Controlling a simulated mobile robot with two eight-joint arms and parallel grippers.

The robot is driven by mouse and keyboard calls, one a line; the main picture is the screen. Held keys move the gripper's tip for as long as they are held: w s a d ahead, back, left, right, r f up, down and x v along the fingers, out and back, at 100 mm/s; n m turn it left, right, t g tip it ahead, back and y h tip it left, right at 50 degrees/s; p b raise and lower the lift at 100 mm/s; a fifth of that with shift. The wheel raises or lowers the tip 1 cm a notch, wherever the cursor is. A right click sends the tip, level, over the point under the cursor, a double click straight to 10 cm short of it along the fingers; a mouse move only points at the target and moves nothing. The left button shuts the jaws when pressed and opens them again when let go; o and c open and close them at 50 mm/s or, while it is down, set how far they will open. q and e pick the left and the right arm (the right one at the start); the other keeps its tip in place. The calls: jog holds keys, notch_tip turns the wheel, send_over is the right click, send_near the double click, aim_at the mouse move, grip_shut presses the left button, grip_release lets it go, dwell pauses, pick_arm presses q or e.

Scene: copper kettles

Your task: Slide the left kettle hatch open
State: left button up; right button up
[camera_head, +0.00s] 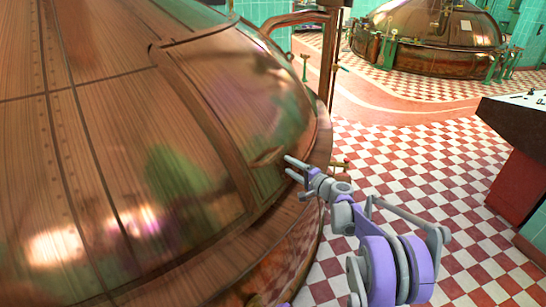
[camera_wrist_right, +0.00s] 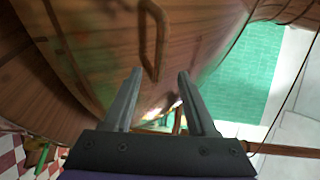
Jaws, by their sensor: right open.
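The large copper kettle (camera_head: 90,150) fills the left of the head view. Its curved hatch (camera_head: 235,85) is a glossy panel on the right flank, with a small bar handle (camera_head: 268,157) near its lower edge. My right gripper (camera_head: 291,168) is beside the handle, just to its right. In the right wrist view, the two fingers of the gripper (camera_wrist_right: 159,78) are apart with nothing between them. The hatch handle (camera_wrist_right: 155,40) shows ahead of the fingertips as a raised loop, roughly in line with the gap. Whether the fingers touch it cannot be seen. My left gripper is not in view.
A second copper kettle (camera_head: 435,35) stands at the back right with green fittings.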

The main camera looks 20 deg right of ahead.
aim_at(275, 157)
jog(key=p+x, duration=0.1)
jog(key=x, duration=0.9)
jog(key=shift+w+a, duration=0.15)
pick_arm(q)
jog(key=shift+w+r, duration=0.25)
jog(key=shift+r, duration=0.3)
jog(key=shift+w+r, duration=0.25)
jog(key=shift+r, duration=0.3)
pick_arm(e)
grip_shut()
